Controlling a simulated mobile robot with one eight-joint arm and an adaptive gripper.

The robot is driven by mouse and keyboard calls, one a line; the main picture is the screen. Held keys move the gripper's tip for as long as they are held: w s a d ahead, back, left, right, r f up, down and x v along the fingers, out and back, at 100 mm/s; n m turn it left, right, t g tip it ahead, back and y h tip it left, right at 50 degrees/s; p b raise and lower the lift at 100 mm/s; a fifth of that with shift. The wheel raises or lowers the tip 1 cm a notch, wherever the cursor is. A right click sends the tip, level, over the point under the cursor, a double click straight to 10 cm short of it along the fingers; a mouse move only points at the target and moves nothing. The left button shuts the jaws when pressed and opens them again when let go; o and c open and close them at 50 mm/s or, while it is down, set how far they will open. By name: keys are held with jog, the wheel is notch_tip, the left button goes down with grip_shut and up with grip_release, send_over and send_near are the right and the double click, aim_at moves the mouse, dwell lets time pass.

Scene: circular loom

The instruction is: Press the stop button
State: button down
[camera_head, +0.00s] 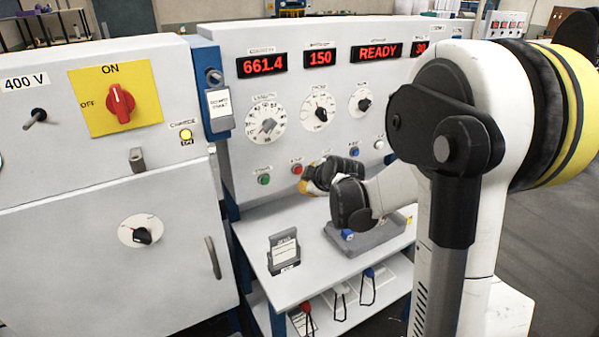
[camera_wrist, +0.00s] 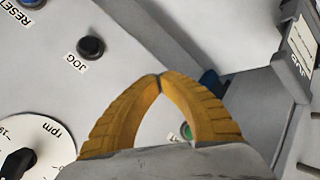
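The red button (camera_head: 297,169), which I take for the stop button, is on the lower part of the sloping front panel in the head view. Its label is too small to read. My gripper (camera_head: 306,184) is close to the panel, just right of and below the red button in the picture. In the wrist view my gripper (camera_wrist: 160,76) has its two yellow fingers bent together, tips touching, with nothing between the tips. The red button does not show there. I cannot tell whether the gripper touches the panel.
A green button (camera_head: 264,179) is left of the red one; it shows between the fingers in the wrist view (camera_wrist: 186,131). A black JOG button (camera_wrist: 90,47) and blue RESET button (camera_wrist: 33,3) are nearby. A shelf (camera_head: 262,246) with a grey fixture (camera_head: 372,240) lies below.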

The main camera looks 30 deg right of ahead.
jog(key=s, duration=0.4)
jog(key=shift+s, duration=0.35)
dwell(2.2)
